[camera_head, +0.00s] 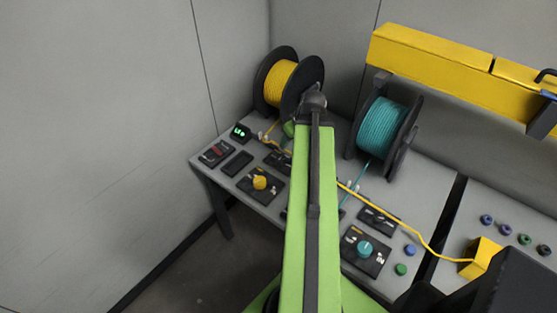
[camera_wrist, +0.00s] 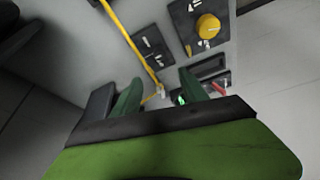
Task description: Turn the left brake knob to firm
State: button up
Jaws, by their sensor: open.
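The left brake knob (camera_head: 260,182) is yellow and sits on a black dial plate (camera_head: 272,193) at the left of the bench. In the wrist view the yellow knob (camera_wrist: 207,27) is at the upper right, beyond my fingertips. White marks show on its plate, but they are too small to read. My gripper (camera_wrist: 160,88) has its two green fingers spread apart with nothing between them. It is over the bench's back-left part, apart from the knob. In the head view my arm hides most of the gripper.
A yellow spool (camera_head: 283,84) and a teal spool (camera_head: 381,125) stand at the back. A yellow cable (camera_head: 388,211) runs across the bench to a yellow box (camera_head: 481,257). A teal knob (camera_head: 365,249) is at the right. A yellow beam (camera_head: 450,64) hangs above.

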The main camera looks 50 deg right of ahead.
aim_at(279, 160)
jog(key=b+x, duration=1.5)
jog(key=x, duration=0.1)
jog(key=shift+d+f, duration=0.15)
jog(key=shift+f, duration=0.2)
jog(key=shift+w+f+b, duration=0.2)
jog(key=shift+f+b, duration=0.1)
jog(key=shift+r, duration=0.1)
